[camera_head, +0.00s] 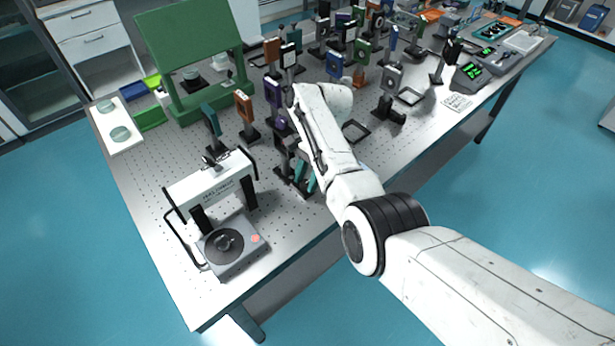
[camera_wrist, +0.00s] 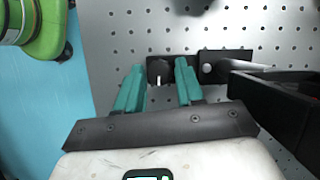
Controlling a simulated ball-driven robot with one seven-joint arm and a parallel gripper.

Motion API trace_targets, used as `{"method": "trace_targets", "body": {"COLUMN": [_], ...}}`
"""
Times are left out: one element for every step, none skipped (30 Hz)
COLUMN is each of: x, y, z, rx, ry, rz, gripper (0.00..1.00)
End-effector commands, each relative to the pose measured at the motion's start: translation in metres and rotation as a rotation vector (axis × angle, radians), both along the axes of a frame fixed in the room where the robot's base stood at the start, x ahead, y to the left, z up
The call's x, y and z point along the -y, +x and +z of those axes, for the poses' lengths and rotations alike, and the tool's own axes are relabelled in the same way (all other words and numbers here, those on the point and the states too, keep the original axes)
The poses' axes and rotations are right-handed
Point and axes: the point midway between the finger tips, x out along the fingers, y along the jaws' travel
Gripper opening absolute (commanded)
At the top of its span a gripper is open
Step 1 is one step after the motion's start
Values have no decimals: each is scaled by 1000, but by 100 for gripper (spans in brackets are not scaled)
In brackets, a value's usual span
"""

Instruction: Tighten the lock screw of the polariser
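In the head view my gripper (camera_head: 306,178) points down at the table's front edge, beside a dark mount (camera_head: 284,152). My arm partly hides this spot. I cannot tell for sure which optic is the polariser.
A black block (camera_wrist: 280,108) and a grey rod lie right of the fingers in the wrist view. The perforated table (camera_head: 150,190) carries several posted optics behind my gripper. A white-arched device with a round platform (camera_head: 224,243) stands at the front left. A green panel (camera_head: 190,45) stands behind.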

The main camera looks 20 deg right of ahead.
Motion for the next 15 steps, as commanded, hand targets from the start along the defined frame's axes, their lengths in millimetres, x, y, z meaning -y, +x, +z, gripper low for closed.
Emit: {"method": "trace_targets", "body": {"x": [0, 0, 0, 0, 0, 0, 0, 0, 0, 0, 0, 0, 1, 1, 2], "y": [0, 0, 0, 0, 0, 0, 0, 0, 0, 0, 0, 0, 0, 0, 1], "z": [0, 0, 0, 0, 0, 0, 0, 0, 0, 0, 0, 0, 1, 2, 5], "rx": [0, 0, 0, 0, 0, 0, 0, 0, 0, 0, 0, 0, 0, 0, 1], "ry": [0, 0, 0, 0, 0, 0, 0, 0, 0, 0, 0, 0, 0, 0, -1], "rz": [0, 0, 0, 0, -1, -1, -1, -1, -1, -1, -1, -1, -1, -1, -1], "gripper": [43, 46, 49, 52, 55, 56, 56, 56, 56, 56, 56, 56, 56, 56, 56]}}
